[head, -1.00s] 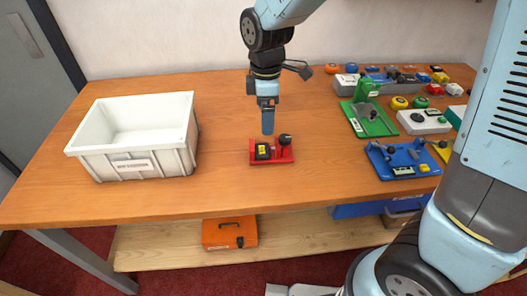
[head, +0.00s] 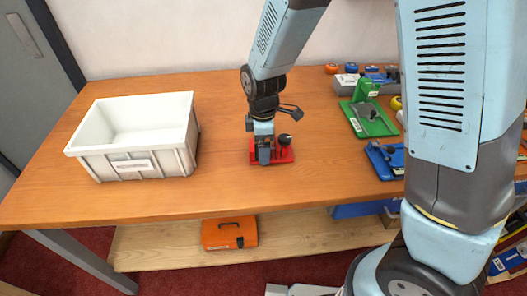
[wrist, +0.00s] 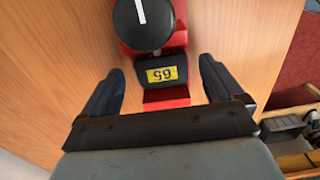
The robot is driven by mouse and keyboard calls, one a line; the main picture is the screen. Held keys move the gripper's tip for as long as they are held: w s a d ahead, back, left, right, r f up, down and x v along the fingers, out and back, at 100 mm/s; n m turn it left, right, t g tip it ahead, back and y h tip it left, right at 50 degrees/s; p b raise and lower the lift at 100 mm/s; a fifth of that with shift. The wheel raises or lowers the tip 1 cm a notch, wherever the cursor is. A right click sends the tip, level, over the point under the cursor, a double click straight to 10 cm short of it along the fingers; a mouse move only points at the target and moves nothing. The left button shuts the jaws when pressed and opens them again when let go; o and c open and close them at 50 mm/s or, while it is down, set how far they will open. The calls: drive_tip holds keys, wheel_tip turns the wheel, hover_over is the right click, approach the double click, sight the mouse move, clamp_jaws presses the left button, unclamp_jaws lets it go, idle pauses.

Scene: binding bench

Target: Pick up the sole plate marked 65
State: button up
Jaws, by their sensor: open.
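The sole plate marked 65 (wrist: 162,75) is a dark block with a yellow label, upside down in the wrist view. It sits on a red fixture (wrist: 183,40) beside a round black knob (wrist: 147,22). In the head view the red fixture (head: 286,156) lies on the bench, and my arm hides most of the plate. My gripper (wrist: 160,90) is open, with one finger on each side of the plate and visible gaps between. In the head view my gripper (head: 263,155) is down at the left part of the fixture.
A white bin (head: 140,140) stands on the left of the wooden bench (head: 225,100). A green fixture (head: 370,122) and a blue fixture (head: 384,160) stand to the right. An orange case (head: 229,233) lies on the lower shelf. Bench between bin and red fixture is clear.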

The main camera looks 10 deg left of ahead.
drive_tip(key=shift+f, duration=0.35)
drive_tip(key=c, duration=1.2)
drive_tip(key=shift+o, duration=0.2)
drive_tip(key=shift+r, duration=0.1)
